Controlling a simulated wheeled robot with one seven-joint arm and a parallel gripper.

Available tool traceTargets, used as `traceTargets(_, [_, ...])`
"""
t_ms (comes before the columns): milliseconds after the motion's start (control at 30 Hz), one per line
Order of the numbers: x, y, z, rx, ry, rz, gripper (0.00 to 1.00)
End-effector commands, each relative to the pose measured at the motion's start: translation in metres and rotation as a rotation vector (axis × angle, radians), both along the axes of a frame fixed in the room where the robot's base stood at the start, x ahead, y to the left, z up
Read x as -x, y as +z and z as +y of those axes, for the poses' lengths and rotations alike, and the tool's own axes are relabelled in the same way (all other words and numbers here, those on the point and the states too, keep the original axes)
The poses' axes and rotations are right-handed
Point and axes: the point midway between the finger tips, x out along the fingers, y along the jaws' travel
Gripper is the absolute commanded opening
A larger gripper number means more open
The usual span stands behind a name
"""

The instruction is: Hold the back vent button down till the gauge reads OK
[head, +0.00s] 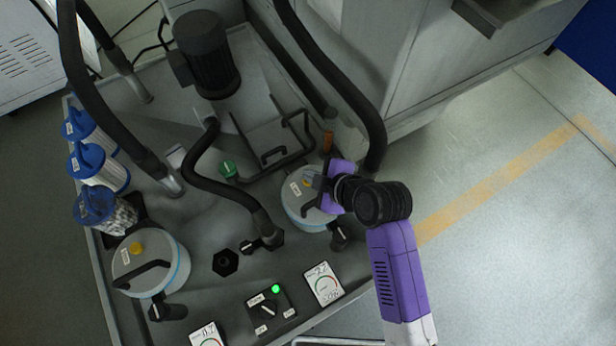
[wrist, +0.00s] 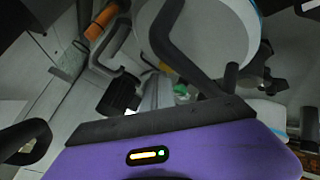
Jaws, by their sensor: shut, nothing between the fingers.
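The back filter housing (head: 304,212) has a pale round lid with a dark handle and a small label; in the wrist view its lid (wrist: 215,40) fills the upper middle. A yellowish bit (head: 309,171) at the lid's far edge may be its vent button, mostly hidden by my gripper. My gripper (head: 318,186) is shut and empty, over the right side of this lid; I cannot tell if it touches. The front housing (head: 150,275) shows its yellow button (head: 136,249) plainly. A gauge (head: 323,284) stands nearest the back housing; its reading is too small to tell.
A second gauge (head: 207,336) is cut by the bottom edge. A switch box (head: 270,308) shows a green light. Black hoses (head: 345,95) arch close behind my gripper. Blue-capped filters (head: 97,165) stand at left, a motor (head: 205,50) at the back. Floor at right is clear.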

Motion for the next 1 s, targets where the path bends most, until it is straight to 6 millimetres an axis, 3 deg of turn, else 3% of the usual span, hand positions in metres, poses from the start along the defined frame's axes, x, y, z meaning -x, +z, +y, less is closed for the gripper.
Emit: traceTargets(1000, [0.0004, -0.0089, -0.0003, 0.001, -0.001, 0.002, 0.00])
